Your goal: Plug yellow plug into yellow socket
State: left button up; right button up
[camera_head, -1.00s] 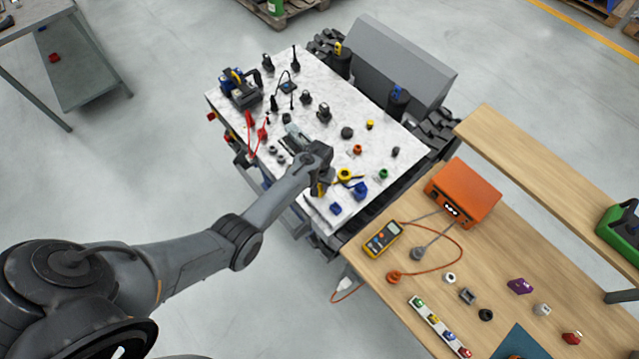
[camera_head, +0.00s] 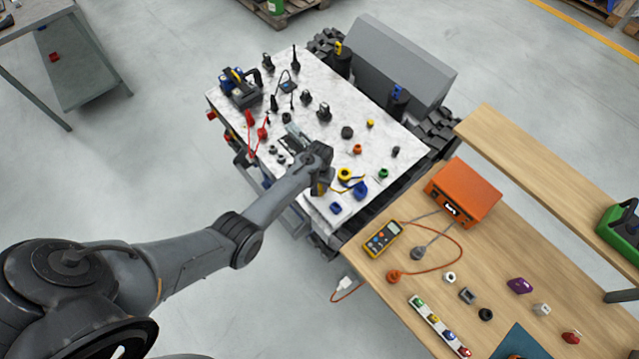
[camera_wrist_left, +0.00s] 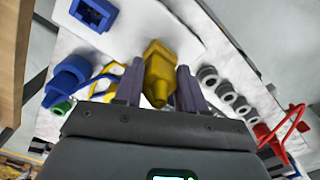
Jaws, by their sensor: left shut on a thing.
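My left gripper (camera_head: 319,188) is low over the near corner of the white-topped carrier (camera_head: 325,88). In the left wrist view its two dark fingers (camera_wrist_left: 159,90) are shut on a yellow plug-like piece (camera_wrist_left: 158,72), taken as the yellow plug. Its far end is over or against a pale panel; I cannot tell whether it is seated in anything. A yellow ring-shaped piece (camera_head: 344,174) stands just right of the gripper, with a thin yellow cable beside it. No yellow socket can be made out for certain. My right gripper is not in view.
A blue plug (camera_head: 360,190) and a square blue socket-like piece (camera_head: 336,208) are close to the gripper. Red leads (camera_head: 262,132) and several small dark parts crowd the carrier. The wooden bench (camera_head: 420,270) with an orange box (camera_head: 463,191) stands to the right.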

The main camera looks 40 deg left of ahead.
pick_arm(q)
jog(key=o, duration=1.2)
jog(key=shift+f, duration=0.15)
jog(key=shift+c, duration=0.2)
